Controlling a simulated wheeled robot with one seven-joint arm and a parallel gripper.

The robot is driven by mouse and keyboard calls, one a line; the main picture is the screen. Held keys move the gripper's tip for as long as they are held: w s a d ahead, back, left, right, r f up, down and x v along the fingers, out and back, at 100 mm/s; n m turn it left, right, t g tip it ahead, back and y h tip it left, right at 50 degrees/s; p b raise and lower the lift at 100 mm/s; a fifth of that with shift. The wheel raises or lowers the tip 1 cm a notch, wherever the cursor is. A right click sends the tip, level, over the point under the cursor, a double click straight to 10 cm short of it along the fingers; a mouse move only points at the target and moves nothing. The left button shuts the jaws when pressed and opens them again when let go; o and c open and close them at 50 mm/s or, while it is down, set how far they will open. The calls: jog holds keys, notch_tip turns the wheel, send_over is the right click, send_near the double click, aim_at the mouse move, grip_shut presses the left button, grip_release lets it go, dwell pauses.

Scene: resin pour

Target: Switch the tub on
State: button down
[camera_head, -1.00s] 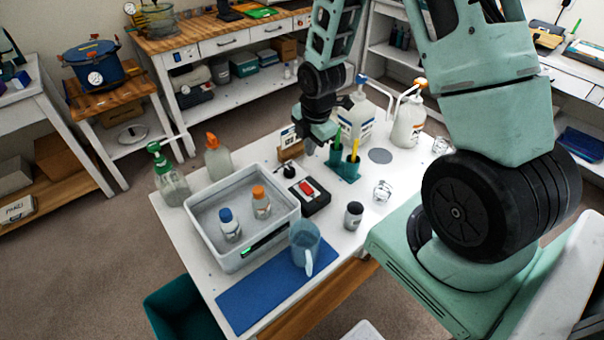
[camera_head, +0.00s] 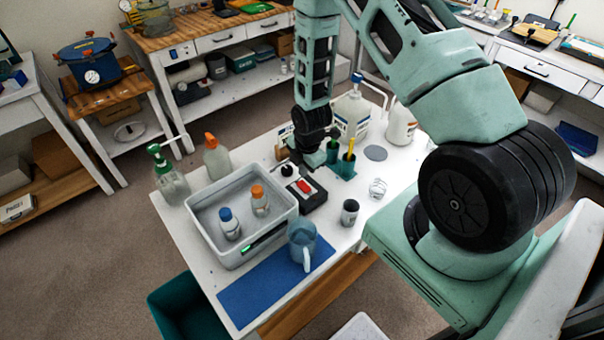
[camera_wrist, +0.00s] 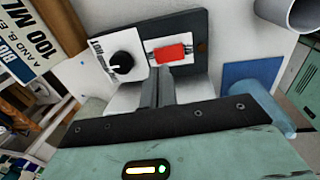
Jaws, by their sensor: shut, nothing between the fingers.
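The tub (camera_head: 224,256) is a grey open bin on the white table with a white bottle with a blue cap (camera_head: 229,224) and one with an orange cap (camera_head: 260,200) inside. A small green light shows on its front display (camera_head: 250,247). Beside it stands a black control box (camera_head: 316,203) with a red rocker switch (camera_head: 305,187) and a black knob (camera_head: 288,169). In the wrist view the red switch (camera_wrist: 171,53) and knob (camera_wrist: 122,64) lie just beyond my gripper (camera_wrist: 160,74). My gripper is shut and empty, close to the switch; contact cannot be told.
A blue mat (camera_head: 262,296) and a clear blue-tinted jug (camera_head: 302,243) are in front of the box. Spray bottles (camera_head: 170,176) stand left.

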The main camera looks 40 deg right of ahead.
aim_at(302, 184)
jog(key=shift+w+f+p, duration=0.15)
jog(key=shift+f+p, duration=0.3)
jog(key=shift+f, duration=0.6)
jog(key=shift+w+f+p, duration=0.15)
jog(key=shift+f+p, duration=0.25)
jog(key=shift+f, duration=0.65)
jog(key=shift+w+f+b, duration=0.1)
jog(key=shift+f+b, duration=0.15)
jog(key=shift+b, duration=0.05)
jog(key=shift+g, duration=0.3)
jog(key=shift+s, duration=0.25)
jog(key=shift+s+r, duration=0.25)
jog(key=shift+s, duration=0.35)
